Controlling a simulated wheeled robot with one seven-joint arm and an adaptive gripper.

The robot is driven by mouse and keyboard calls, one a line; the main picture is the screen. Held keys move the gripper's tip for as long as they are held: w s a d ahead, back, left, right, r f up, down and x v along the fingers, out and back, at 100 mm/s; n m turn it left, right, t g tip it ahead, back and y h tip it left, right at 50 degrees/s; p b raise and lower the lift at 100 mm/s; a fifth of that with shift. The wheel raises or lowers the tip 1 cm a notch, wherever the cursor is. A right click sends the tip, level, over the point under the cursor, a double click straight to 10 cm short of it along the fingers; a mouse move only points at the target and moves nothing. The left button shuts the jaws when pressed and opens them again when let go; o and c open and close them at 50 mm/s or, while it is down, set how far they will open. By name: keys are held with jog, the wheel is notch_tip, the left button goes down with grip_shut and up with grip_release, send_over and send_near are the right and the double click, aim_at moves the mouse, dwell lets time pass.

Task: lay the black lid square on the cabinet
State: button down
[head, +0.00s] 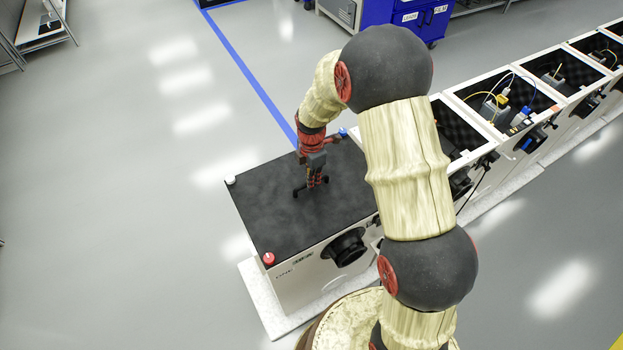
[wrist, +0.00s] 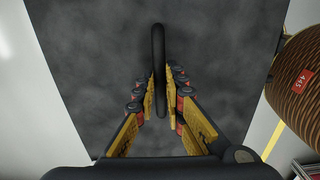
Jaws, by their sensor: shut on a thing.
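The black lid (head: 285,215) is a flat dark panel lying over the top of the nearest white cabinet (head: 305,283). In the head view its edges look roughly in line with the cabinet's, though my arm hides its right side. A black bar handle (head: 298,191) stands up from the lid. My gripper (head: 313,184) points down and is shut on this handle. In the wrist view the handle (wrist: 159,70) runs between my two fingers (wrist: 160,98), with the lid (wrist: 90,65) filling the space below. Whether the lid touches the cabinet all round cannot be told.
A red knob (head: 268,258), a white knob (head: 231,181) and a blue knob (head: 343,132) sit at the lid's corners. Open cabinets with wiring (head: 500,100) continue to the upper right.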

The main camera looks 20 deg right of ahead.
jog(key=shift+f, duration=0.1)
jog(key=c, duration=1.9)
grip_release()
jog(key=shift+o, duration=0.7)
jog(key=shift+s, duration=0.1)
notch_tip(320, 180, up, 12)
